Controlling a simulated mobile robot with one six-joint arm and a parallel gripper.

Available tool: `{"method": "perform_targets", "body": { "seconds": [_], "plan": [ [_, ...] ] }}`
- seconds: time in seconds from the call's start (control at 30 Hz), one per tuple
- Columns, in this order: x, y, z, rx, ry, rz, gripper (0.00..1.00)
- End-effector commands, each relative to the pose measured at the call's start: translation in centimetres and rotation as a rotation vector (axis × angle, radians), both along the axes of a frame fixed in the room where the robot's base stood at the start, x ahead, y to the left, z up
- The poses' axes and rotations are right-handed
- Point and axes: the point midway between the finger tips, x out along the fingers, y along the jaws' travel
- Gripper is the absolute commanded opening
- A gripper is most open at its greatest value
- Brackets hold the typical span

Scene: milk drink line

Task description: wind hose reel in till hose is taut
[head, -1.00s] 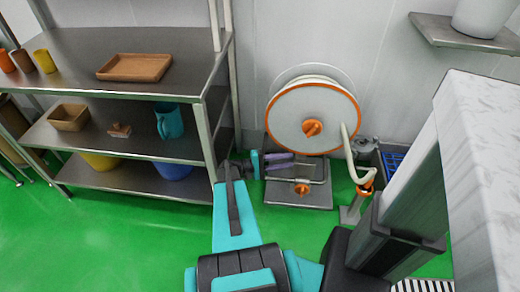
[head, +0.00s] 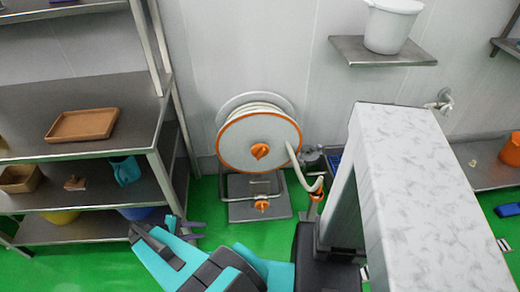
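The hose reel (head: 241,137) has a pale disc with an orange rim and stands near the wall on a grey base plate (head: 237,210). An orange knob (head: 260,151) is at the disc's middle, and a second orange knob (head: 262,205) sits low on the stand. The cream hose (head: 301,175) leaves the reel's right side and hangs in a bend to an orange-collared post. My gripper (head: 195,229) is left of the reel, low in front of the shelf, apart from the reel. Its small dark fingers look spread, with nothing seen between them.
A steel shelf unit (head: 75,107) with a brown tray (head: 82,124) stands close on the left. A marble-topped block (head: 415,185) fills the right front. A wall shelf (head: 350,50) carries a white bucket (head: 392,25). Green floor is free before the reel.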

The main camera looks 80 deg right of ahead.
Motion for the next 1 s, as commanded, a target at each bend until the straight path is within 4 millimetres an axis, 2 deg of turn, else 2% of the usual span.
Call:
{"method": "perform_targets", "body": {
  "seconds": [0.03, 0.3, 0.5, 0.7, 0.8, 1.0],
  "plan": [
    [0.5, 2.0, 1.2, 0.037, -0.013, 0.016, 0.29],
    [2.6, 12.1, 2.5, 0.248, -0.09, 0.07, 0.29],
    [3.1, 19.8, 4.2, 0.4, -0.134, 0.105, 0.29],
    [2.7, 27.3, 6.5, 0.549, -0.169, 0.131, 0.29],
    [2.4, 30.5, 7.6, 0.614, -0.183, 0.14, 0.29],
    [1.7, 34.8, 8.9, 0.694, -0.196, 0.148, 0.29]
  ]
}}
